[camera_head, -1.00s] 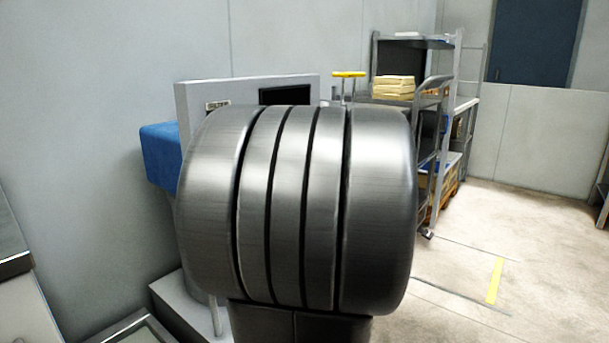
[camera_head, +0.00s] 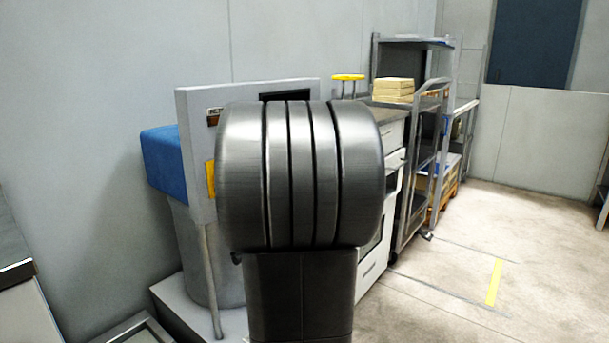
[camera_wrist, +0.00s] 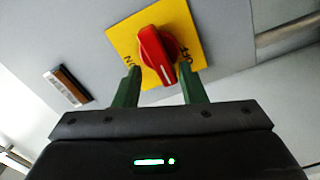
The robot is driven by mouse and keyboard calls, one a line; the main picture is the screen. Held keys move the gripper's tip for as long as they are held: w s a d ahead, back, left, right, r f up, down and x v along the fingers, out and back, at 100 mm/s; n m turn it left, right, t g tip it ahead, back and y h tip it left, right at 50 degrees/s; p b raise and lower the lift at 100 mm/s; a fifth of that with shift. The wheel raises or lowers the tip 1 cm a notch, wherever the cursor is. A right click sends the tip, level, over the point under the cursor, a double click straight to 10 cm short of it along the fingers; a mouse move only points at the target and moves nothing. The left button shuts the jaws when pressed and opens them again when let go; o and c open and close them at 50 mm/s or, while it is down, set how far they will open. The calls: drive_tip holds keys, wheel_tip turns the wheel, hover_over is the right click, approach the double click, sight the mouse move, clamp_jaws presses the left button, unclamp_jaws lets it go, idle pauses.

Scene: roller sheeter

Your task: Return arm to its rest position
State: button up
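My own dark metal arm joint fills the middle of the head view, and my gripper is hidden there. In the wrist view my gripper (camera_wrist: 160,90) shows two green fingers, spread apart with a gap between them. A red rotary switch (camera_wrist: 157,55) on a yellow plate (camera_wrist: 183,22) lies beyond the fingertips, and nothing shows held between them. Its handle is tilted, with "ON" to its left and "OFF" to its right. Whether a fingertip touches the plate I cannot tell. In the head view, part of the yellow plate (camera_head: 210,179) shows left of my arm.
A grey machine panel (camera_head: 196,110) with a blue part (camera_head: 163,160) stands behind my arm. White drawers (camera_head: 391,145), a shelf trolley (camera_head: 423,160) and a yellow-topped stand (camera_head: 347,77) are to its right. Open floor (camera_head: 465,245) lies at the right.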

drive_tip(key=shift+r+m+p, duration=0.1)
drive_tip(key=shift+m+p, duration=0.25)
drive_tip(key=shift+m, duration=0.35)
drive_tip(key=shift+d, duration=0.1)
